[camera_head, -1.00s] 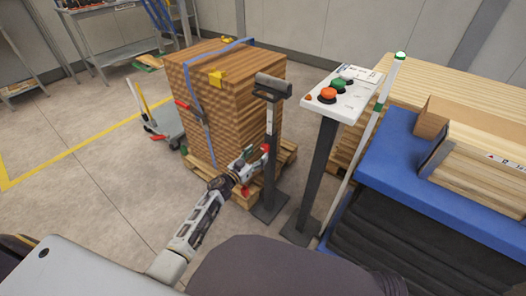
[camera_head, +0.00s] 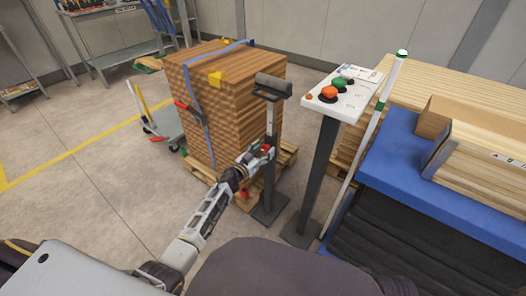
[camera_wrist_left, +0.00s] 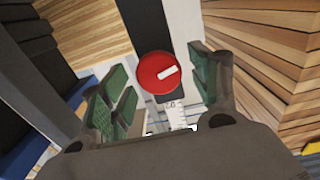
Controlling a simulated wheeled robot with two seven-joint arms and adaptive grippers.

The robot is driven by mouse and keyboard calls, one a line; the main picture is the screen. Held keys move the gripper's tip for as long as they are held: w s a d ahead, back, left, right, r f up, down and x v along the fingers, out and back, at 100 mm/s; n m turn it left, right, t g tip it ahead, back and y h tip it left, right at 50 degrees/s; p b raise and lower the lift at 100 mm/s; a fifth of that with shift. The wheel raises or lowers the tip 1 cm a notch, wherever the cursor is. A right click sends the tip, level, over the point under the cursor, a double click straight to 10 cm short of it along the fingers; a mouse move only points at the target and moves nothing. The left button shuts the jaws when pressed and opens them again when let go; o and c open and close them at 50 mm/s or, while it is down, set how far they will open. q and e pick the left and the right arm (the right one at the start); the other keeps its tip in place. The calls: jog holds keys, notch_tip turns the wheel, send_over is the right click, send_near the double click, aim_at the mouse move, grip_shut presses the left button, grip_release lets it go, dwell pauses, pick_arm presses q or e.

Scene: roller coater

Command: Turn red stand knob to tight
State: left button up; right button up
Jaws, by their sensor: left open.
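The red knob (camera_wrist_left: 158,71) shows in the left wrist view as a round red disc with a white bar mark, tilted slightly. In the head view the red knob (camera_head: 266,148) is small, on the dark upright stand (camera_head: 271,160) with a roller top. My left gripper (camera_wrist_left: 160,90) is open, its green-padded fingers on either side of the knob, with visible gaps; whether they touch it I cannot tell. In the head view my left gripper (camera_head: 258,157) is right at the stand's post. A white scale strip (camera_wrist_left: 176,116) shows below the knob. My right gripper is not in view.
A strapped wood stack (camera_head: 225,100) on a pallet stands just behind the stand. A control box (camera_head: 340,95) on a dark post stands to the right, then a blue-topped machine (camera_head: 400,160). Open floor (camera_head: 90,190) lies to the left.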

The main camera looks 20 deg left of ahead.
pick_arm(q)
jog(key=c, duration=1)
